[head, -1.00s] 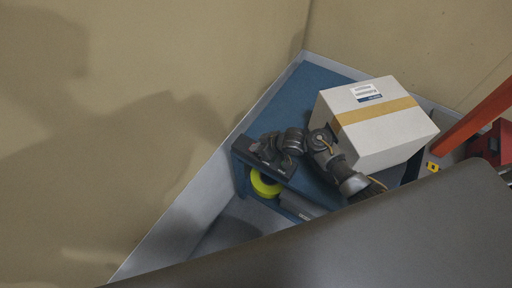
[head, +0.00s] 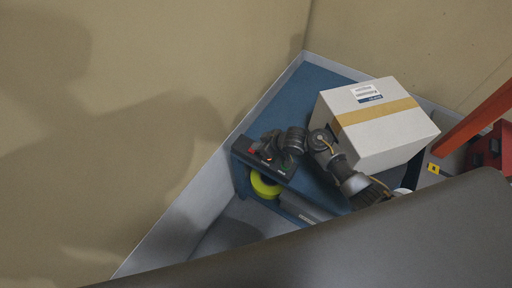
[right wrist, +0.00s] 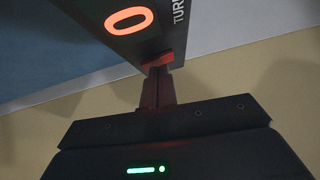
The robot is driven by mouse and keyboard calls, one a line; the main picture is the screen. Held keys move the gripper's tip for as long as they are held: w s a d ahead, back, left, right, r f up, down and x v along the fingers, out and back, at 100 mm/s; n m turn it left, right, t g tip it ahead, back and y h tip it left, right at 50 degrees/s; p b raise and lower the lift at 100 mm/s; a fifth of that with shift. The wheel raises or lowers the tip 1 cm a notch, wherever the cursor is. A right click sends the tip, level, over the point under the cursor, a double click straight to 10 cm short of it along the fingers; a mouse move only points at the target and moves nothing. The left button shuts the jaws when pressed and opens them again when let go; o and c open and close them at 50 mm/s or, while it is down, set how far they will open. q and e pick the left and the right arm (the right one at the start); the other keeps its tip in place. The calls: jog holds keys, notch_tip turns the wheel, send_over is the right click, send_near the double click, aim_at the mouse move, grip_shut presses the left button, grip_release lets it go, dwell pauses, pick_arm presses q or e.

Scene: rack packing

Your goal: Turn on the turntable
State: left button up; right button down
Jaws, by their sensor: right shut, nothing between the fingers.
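A dark control panel (head: 245,148) sits at the front edge of the blue surface, with a red spot at its left end and a green one at its right. My right gripper (head: 268,155) is over the panel; its fingertips are too small to make out there. In the right wrist view the panel (right wrist: 165,15) shows a glowing orange 0 and part of a label, "TUR". The right gripper's fingers (right wrist: 160,82) are together and empty, their tips at a red part (right wrist: 158,60) on the panel's edge. I cannot tell whether they touch it. My left gripper is not in view.
A large taped carton (head: 375,130) stands on the blue surface (head: 310,85) beside my right arm. A yellow-green round thing (head: 265,186) is below the panel. A red-orange beam (head: 475,120) and a red object (head: 488,150) are at the right. A pale wall edge (head: 190,205) borders the left.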

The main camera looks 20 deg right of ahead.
jog(key=shift+r, duration=0.1)
jog(key=r+p, duration=0.5)
jog(key=shift+s, duration=0.35)
jog(key=s+v, duration=0.1)
jog(key=v, duration=0.8)
jog(key=shift+a+f+p, duration=0.25)
jog(key=shift+a+p, duration=0.05)
jog(key=shift+s+a, duration=0.1)
jog(key=shift+s, duration=0.05)
